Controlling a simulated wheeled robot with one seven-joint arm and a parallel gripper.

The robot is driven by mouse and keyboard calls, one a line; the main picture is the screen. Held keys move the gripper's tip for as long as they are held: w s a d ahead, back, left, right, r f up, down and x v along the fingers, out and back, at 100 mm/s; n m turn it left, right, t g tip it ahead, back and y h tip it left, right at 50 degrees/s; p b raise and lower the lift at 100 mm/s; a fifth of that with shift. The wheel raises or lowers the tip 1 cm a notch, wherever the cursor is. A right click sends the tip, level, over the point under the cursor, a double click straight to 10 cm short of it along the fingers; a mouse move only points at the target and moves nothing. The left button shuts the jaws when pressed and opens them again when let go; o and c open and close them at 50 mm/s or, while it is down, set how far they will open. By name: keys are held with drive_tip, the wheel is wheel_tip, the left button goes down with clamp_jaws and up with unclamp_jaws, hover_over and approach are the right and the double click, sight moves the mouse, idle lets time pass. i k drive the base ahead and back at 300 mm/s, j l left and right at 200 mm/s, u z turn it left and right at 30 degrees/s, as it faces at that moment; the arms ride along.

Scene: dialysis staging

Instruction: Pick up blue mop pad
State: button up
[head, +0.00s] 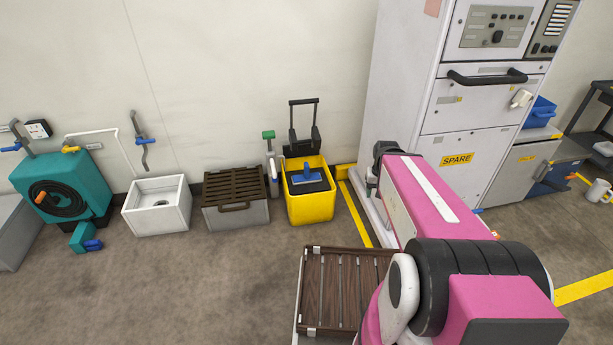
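A blue mop pad (308,178) lies in the top of a yellow mop bucket (311,210) near the back wall. It is flat, with a small upright part on it, and rests over a dark surface inside the bucket. My pink arm reaches in from the lower right. My gripper (373,180) is the small dark part at its far end, right of the bucket and apart from the pad. Its fingers are too small and too hidden by the arm to tell whether they are open or shut.
A brown-slatted box (236,213) and white sink (158,205) stand left of the bucket. A tall white SPARE cabinet (466,135) stands to the right. A slatted wooden rack (325,290) is on the near floor.

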sight(306, 178)
drive_tip(key=j, duration=0.3)
drive_tip(key=k+j, duration=0.1)
drive_tip(key=j, duration=0.2)
drive_tip(key=i+j+z, duration=0.1)
drive_tip(key=j, duration=0.75)
drive_tip(key=i+j, duration=0.1)
drive_tip(key=j, duration=0.7)
drive_tip(key=i+j, duration=0.15)
drive_tip(key=i+j+z, duration=0.1)
drive_tip(key=j, duration=0.25)
drive_tip(key=i, duration=0.1)
